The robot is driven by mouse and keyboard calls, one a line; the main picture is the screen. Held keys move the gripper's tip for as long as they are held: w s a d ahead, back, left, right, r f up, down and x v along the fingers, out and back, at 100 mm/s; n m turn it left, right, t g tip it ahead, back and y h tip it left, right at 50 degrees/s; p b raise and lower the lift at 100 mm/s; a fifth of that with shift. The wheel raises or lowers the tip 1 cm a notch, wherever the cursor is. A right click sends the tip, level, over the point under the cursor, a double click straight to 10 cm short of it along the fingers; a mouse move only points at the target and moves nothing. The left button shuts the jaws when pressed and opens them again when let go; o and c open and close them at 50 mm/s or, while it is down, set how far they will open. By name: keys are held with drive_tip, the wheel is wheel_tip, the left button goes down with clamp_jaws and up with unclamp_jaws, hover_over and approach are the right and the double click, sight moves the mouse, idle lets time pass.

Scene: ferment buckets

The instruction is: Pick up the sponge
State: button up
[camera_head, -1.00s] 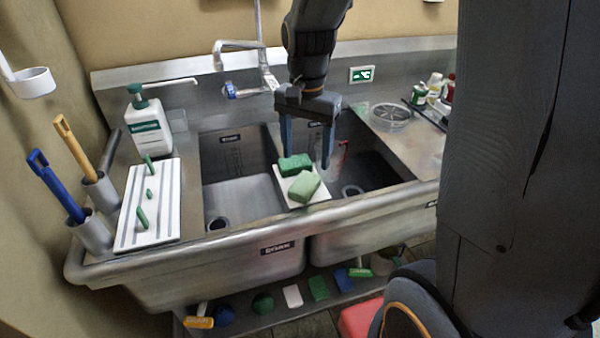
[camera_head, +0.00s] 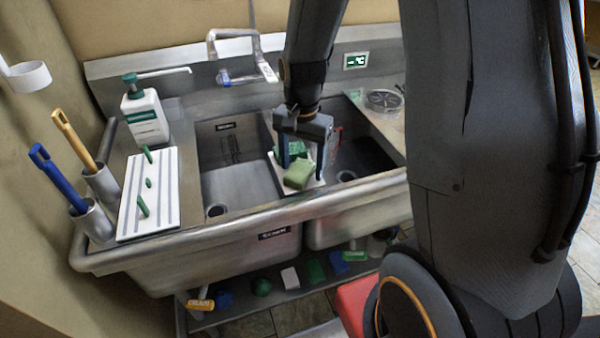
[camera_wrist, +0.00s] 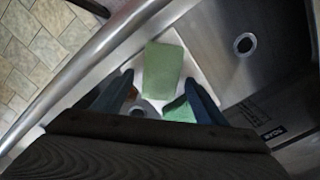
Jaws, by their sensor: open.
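A light green sponge (camera_head: 298,174) lies on a white tray (camera_head: 312,184) on the divider between the two sink basins. A darker green block (camera_head: 284,152) lies behind it, partly hidden by my gripper. My gripper (camera_head: 302,172) is open and points down over the tray, its fingers on either side of the sponge in the head view. In the wrist view the sponge (camera_wrist: 163,70) lies beyond my open fingertips (camera_wrist: 160,82), roughly centred between them. The darker block (camera_wrist: 179,111) shows near the right finger. I cannot tell whether any finger touches the sponge.
A soap bottle (camera_head: 144,112) and a white ribbed board (camera_head: 149,195) stand left of the basins. Blue and yellow-handled brushes stand in metal holders at far left. The sink's front rim (camera_head: 250,219) runs before my gripper. Several small items lie on the shelf below.

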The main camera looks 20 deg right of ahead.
sight(302, 166)
drive_tip(key=c, duration=1.2)
wheel_tip(302, 166, up, 10)
drive_tip(key=b, duration=0.2)
